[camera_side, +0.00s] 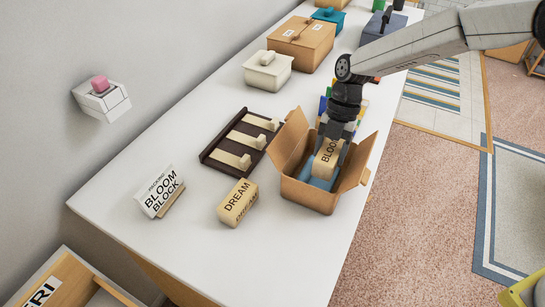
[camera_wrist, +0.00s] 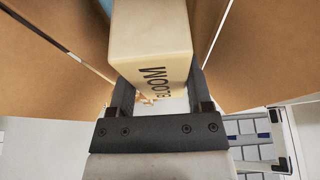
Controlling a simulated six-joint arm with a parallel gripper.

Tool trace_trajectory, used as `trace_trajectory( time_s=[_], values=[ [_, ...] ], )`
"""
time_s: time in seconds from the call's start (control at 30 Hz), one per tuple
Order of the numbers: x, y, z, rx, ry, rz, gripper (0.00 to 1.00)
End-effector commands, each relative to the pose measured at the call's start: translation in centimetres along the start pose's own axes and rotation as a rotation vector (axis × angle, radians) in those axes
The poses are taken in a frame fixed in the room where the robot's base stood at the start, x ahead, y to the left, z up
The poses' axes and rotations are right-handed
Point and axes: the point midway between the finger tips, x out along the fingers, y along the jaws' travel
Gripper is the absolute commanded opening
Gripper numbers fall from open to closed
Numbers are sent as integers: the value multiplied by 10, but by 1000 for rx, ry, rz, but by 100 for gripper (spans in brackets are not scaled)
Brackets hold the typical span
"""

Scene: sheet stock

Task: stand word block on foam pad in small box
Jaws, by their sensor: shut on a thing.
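The cream word block marked BLOOM (camera_side: 327,157) is between the fingers of my gripper (camera_side: 334,140), which is shut on it. It is inside the small open cardboard box (camera_side: 309,194), over the blue foam pad (camera_side: 322,184); I cannot tell whether it touches the pad. In the wrist view the BLOOM block (camera_wrist: 150,45) fills the space between the fingers of my gripper (camera_wrist: 158,100), with box flaps around it. A second cream block marked DREAM (camera_side: 238,203) lies on the table, left of the box.
A sign reading BLOOM BLOCK (camera_side: 160,193) stands at the front left of the table (camera_side: 250,268). A dark rack (camera_side: 240,141) is left of the box. A white box (camera_side: 267,72) and a brown box (camera_side: 302,45) stand farther back. The box's flaps spread outward around my gripper.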

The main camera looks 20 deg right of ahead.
Motion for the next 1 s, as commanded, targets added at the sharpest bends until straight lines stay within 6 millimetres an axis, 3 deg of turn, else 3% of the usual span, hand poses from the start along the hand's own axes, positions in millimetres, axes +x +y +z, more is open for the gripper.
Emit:
trace_trajectory(
  time_s=[0.37,1.0],
  values=[
    [32,0,13,0,1,-2,0],
    [39,0,16,0,0,0,0]
  ],
)
